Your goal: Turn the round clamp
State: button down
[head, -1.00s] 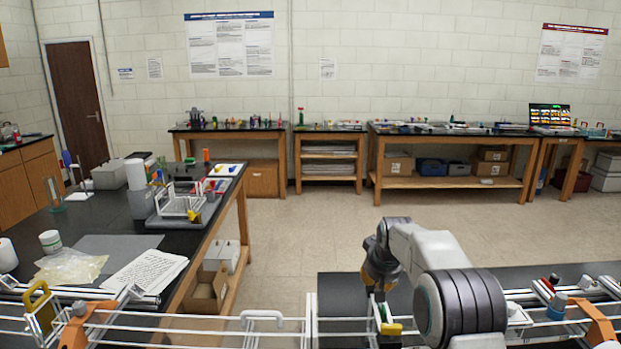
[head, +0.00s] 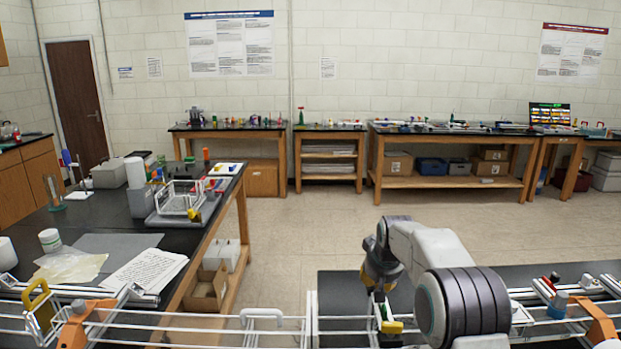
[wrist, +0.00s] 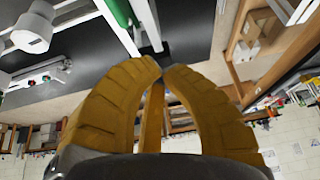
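My gripper (head: 377,290) points down over the frame at the lower right of the head view. In the wrist view its yellow fingers (wrist: 164,68) curve in until their tips almost meet, with nothing clearly held. Just below it in the head view is a green piece with a yellow block (head: 391,326). A green bar (wrist: 119,12) lies close ahead of the fingertips in the wrist view. A grey-blue round knob (head: 557,303) stands on the frame farther right. A white round part (wrist: 34,28) shows at the upper left of the wrist view. I cannot tell which is the round clamp.
White frame rails (head: 215,322) run along the front. Orange brackets (head: 74,325) and a yellow handle (head: 40,305) stand at the left. A side bench (head: 110,215) holds paper and racks. The floor (head: 300,232) beyond is clear.

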notch_tip(320, 180, up, 6)
jog(key=p, duration=0.3)
jog(key=shift+w, duration=0.1)
jog(key=c, duration=2)
grip_release()
jog(key=shift+s+d+r, duration=0.1)
jog(key=shift+d+r, duration=0.15)
jog(key=shift+d, duration=0.2)
jog(key=shift+s+d+r, duration=0.1)
jog(key=shift+d+r, duration=0.1)
jog(key=shift+d, duration=0.25)
grip_shut()
notch_tip(320, 180, down, 7)
jog(key=b, duration=0.5)
jog(key=shift+w+a+p, duration=0.1)
jog(key=shift+w+p, duration=0.4)
jog(key=shift+p, duration=0.2)
jog(key=shift+a+f+p, duration=0.1)
jog(key=shift+a+p, duration=0.2)
jog(key=shift+a, duration=0.25)
jog(key=shift+s+f+b, duration=0.1)
jog(key=shift+s+b, duration=0.35)
jog(key=shift+b, duration=0.05)
